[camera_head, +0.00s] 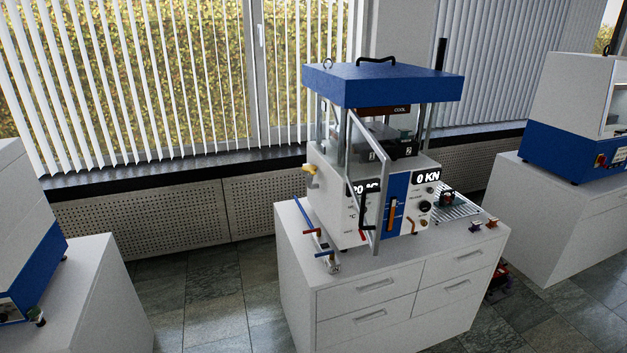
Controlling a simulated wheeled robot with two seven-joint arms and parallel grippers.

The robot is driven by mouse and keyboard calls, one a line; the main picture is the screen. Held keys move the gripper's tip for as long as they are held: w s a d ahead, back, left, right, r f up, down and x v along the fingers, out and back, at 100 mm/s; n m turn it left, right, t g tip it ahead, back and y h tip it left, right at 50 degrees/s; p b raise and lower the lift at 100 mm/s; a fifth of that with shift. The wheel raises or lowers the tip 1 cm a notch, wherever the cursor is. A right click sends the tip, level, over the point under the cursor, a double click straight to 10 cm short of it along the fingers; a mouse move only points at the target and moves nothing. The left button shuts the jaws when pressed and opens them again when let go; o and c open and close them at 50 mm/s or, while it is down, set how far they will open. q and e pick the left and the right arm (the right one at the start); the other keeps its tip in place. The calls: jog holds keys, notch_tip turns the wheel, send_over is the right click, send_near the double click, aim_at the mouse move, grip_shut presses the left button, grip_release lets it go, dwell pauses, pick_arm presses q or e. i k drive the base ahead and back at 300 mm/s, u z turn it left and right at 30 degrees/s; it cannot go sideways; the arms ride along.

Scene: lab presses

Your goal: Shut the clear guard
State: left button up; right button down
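The lab press (325,180) stands on a white drawer cabinet in the middle of the head view. It has a blue top with a black handle and a white body with a blue stripe. The clear guard (381,195) is a see-through panel in a grey frame. It stands open, swung out from the front of the press toward me, in front of the control panel. A black handle (364,212) is on the guard. Dark platens (390,148) show under the blue top. Neither of my grippers is in view.
The white cabinet (395,290) carries red and blue handled parts (322,240) at the left and a wire rack (458,208) at the right. Other white and blue machines stand at the far left and right. Tiled floor (215,300) is clear left of the cabinet.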

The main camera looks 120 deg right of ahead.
aim_at(374, 241)
jog(key=z, duration=0.05)
jog(key=i, duration=0.1)
jog(key=z, duration=4.3)
jog(key=i, duration=1.65)
jog(key=u, duration=0.05)
jog(key=k, duration=0.1)
jog(key=z, duration=0.1)
